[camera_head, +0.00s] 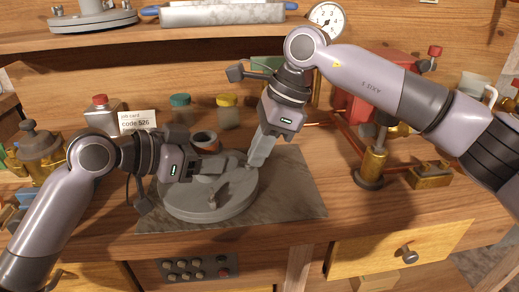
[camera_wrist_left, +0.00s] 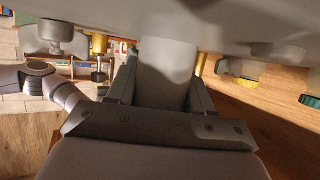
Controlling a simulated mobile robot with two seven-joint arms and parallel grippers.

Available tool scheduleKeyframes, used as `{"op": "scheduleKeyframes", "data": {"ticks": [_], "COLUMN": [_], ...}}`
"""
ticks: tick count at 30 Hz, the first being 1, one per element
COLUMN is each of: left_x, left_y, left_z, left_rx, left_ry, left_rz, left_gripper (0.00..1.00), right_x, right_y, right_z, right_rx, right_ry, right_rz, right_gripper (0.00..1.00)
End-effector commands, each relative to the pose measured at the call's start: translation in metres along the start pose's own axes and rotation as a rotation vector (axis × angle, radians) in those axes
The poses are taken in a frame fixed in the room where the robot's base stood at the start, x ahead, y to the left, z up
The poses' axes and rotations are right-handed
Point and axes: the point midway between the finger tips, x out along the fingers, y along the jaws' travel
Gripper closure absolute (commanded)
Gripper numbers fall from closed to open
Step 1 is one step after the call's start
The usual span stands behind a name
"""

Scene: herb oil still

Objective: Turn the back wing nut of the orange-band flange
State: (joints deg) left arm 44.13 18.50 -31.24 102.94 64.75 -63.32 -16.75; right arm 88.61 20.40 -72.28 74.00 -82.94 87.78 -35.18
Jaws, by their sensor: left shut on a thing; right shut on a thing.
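The flange is a round grey disc (camera_head: 205,208) lying on a grey mat. A dark-mouthed pipe end (camera_head: 205,138) with an orange tint below it shows behind the disc. My left gripper (camera_head: 212,170) reaches over the disc from the left. In the left wrist view its fingers (camera_wrist_left: 165,90) are shut on a grey cylindrical post (camera_wrist_left: 167,60). My right gripper (camera_head: 254,162) points down at the disc's back right rim. It is shut on a small part there, which its fingers hide. I cannot tell whether that part is the back wing nut.
Jars with teal (camera_head: 180,100) and yellow (camera_head: 227,100) caps stand behind the flange. A red-capped bottle (camera_head: 101,116) and a job card (camera_head: 138,122) are at the back left. Brass fittings (camera_head: 373,165) stand on the right. The grey mat (camera_head: 295,195) is clear right of the disc.

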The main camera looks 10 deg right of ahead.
Motion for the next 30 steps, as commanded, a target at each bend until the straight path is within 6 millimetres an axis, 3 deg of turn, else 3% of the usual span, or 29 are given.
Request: {"op": "scheduleKeyframes", "data": {"ticks": [9, 23, 24, 26, 30], "left_x": [-0.0002, -0.0002, -0.0002, -0.0002, -0.0004], "left_y": [0.0026, 0.0029, 0.0029, 0.0027, 0.0018], "left_z": [-0.0028, -0.0032, -0.0032, -0.0033, -0.0029], "left_rx": [0.004, 0.003, 0.003, 0.003, 0.003], "left_ry": [0.008, 0.009, 0.009, 0.01, 0.009], "left_rz": [0.006, 0.007, 0.007, 0.006, 0.004], "left_gripper": [1.0, 1.0, 1.0, 1.0, 1.0], "right_x": [0.0062, 0.0063, 0.0062, 0.0063, 0.0047], "right_y": [-0.0013, -0.0014, -0.0014, -0.0012, -0.0014], "right_z": [-0.0033, -0.0034, -0.0034, -0.0032, -0.0023], "right_rx": [-0.099, -0.113, -0.112, -0.113, -0.113], "right_ry": [0.01, 0.01, 0.01, 0.009, 0.007], "right_rz": [0.05, 0.056, 0.056, 0.056, 0.054], "right_gripper": [1.0, 1.0, 0.84, 0.65, 0.65]}}
